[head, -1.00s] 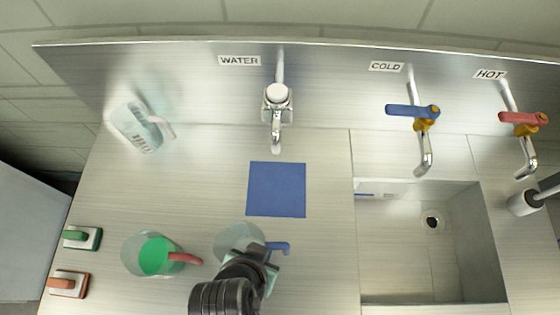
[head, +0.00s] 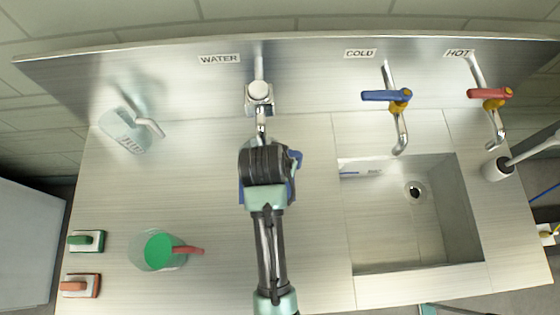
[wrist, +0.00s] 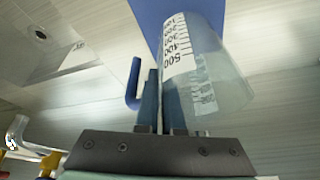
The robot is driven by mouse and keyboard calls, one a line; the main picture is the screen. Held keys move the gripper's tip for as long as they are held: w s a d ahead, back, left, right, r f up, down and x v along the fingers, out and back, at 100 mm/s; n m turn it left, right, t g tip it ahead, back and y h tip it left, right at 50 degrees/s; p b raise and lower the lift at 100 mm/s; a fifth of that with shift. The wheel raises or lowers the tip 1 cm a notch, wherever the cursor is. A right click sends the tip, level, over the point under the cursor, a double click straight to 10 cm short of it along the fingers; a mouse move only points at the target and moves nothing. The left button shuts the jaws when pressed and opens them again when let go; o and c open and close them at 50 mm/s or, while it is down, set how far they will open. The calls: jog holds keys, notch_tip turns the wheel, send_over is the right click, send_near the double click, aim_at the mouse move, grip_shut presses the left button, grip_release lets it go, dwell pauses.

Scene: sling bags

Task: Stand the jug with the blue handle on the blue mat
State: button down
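The jug with the blue handle is a clear, graduated jug (wrist: 215,75) in the wrist view, and it looks empty. Its hooked blue handle (wrist: 133,85) sticks out left of my fingers. My gripper (wrist: 162,75) is shut on this handle beside the jug's wall. The blue mat (wrist: 152,22) shows behind the jug's far end; I cannot tell whether the base touches it. In the head view my arm hides the jug's body and most of the mat (head: 290,192); a bit of handle (head: 297,158) shows at the right.
The water tap (head: 259,95) stands just behind my gripper. A red-handled jug with green contents (head: 158,250) is at the front left, another clear jug (head: 127,135) at the back left. Two brushes (head: 86,241) lie at the left edge. The sink (head: 430,220) is to the right.

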jog(key=shift+w, duration=0.25)
jog(key=shift+f+p, duration=0.45)
jog(key=shift+f, duration=1.3)
jog(key=shift+f, duration=0.15)
jog(key=c, duration=1)
grip_release()
